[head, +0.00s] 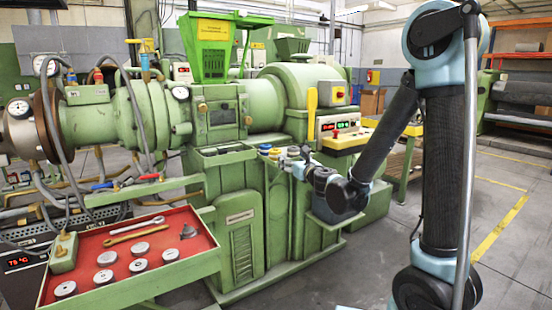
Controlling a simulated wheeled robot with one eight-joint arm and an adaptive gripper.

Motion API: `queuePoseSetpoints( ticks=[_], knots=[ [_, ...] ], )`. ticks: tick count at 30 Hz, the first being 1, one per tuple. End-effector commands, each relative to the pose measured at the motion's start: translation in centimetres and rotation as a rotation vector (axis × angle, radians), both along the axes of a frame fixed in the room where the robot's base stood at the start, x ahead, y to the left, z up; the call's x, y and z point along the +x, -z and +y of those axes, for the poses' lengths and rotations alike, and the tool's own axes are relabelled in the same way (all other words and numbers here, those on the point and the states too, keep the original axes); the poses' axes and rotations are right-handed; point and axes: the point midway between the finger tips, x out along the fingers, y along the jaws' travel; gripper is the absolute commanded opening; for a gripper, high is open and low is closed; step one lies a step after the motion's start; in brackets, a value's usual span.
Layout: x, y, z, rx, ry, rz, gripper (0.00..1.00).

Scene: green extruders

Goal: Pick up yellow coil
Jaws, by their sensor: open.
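A row of small coils sits on the green ledge at the front of the extruder. One has a blue top, and beside it is a small yellowish one (274,154), which looks like the yellow coil. My gripper (296,156) is just to the right of these coils, at the same height in the picture. It is open, and I see nothing held in it. The fingers are small and dark here, so I cannot tell whether they touch any coil. My gripper and wrist hide the right part of the ledge.
The green extruder (240,215) fills the middle. A red-lined tray (180,225) with wrenches and several metal discs juts out at the lower left. A control box (338,125) with a yellow base stands behind my gripper. Floor at the right is clear.

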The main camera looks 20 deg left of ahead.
Motion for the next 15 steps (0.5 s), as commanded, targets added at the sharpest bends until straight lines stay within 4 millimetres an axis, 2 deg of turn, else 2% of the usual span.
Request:
queuePoseSetpoints(
  ticks=[15],
  knots=[
    [6.6,0.1,5.3,-0.005,-0.002,-0.003,0.73]
  ],
)
